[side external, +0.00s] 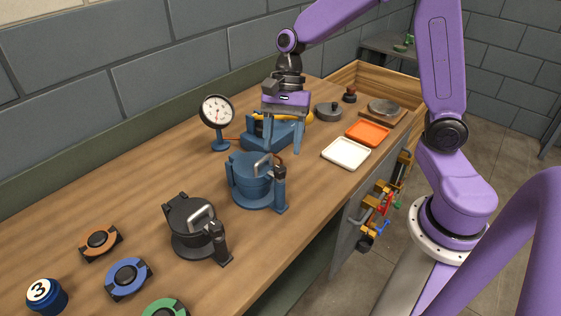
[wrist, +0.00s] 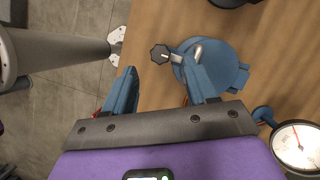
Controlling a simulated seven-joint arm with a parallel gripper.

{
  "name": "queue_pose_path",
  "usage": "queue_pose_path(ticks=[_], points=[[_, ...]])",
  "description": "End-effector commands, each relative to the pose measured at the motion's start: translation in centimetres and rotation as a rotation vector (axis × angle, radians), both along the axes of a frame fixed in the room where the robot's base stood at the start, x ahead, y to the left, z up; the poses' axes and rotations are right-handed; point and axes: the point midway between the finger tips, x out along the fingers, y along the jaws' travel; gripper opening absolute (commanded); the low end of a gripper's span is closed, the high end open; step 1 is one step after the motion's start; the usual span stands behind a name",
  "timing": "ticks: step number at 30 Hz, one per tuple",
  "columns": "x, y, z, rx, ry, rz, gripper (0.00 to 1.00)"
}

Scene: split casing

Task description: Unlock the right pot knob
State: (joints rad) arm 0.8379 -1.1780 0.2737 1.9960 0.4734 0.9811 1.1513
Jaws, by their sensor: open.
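The blue pot (side external: 252,184) stands on the bench with a lid, a metal handle and a clamp post. Its dark knob (side external: 279,171) is at the post's top. In the wrist view the knob (wrist: 160,54) is dark and faceted with a white mark, beside the blue lid (wrist: 212,68). The black pot (side external: 193,229) stands to the left, with a dark knob (side external: 215,229) on its post. My gripper (side external: 283,148) is open and empty, above the bench behind the blue pot. In the wrist view my gripper's (wrist: 158,72) fingers point toward the knob, apart from it.
A white tray (side external: 346,153) and an orange tray (side external: 368,133) lie to the right. Round orange (side external: 100,242) and blue (side external: 128,278) parts lie left. Tools hang at the bench's end.

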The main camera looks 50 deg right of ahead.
Motion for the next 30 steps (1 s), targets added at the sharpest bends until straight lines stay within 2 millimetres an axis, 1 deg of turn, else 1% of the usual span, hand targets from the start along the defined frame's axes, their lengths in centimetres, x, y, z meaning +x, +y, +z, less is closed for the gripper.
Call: queue_pose_path(ticks=[1, 3, 9, 15, 22, 23, 24, 26, 27, 28, 30], points=[[-0.2, 0.3, -1.0, 0.0, 0.005, 0.001, 0.57], [-0.5, 0.7, -2.0, -0.002, 0.005, 0.0, 0.57], [-0.8, 1.5, -4.2, -0.001, 0.003, 0.0, 0.57], [-0.9, 1.8, -5.0, 0.0, 0.0, -0.001, 0.57], [-0.9, 1.9, -5.0, 0.0, 0.0, 0.0, 0.57], [-0.9, 1.9, -5.0, 0.0, 0.0, 0.0, 0.51], [-0.9, 1.9, -5.0, 0.0, 0.0, 0.0, 0.38], [-0.9, 1.9, -5.0, 0.0, 0.0, 0.0, 0.18], [-0.9, 1.9, -5.0, 0.0, 0.0, 0.0, 0.05], [-0.9, 1.9, -5.0, 0.0, 0.0, 0.0, 0.01], [-0.9, 1.8, -5.0, 0.0, 0.0, 0.0, 0.01]])
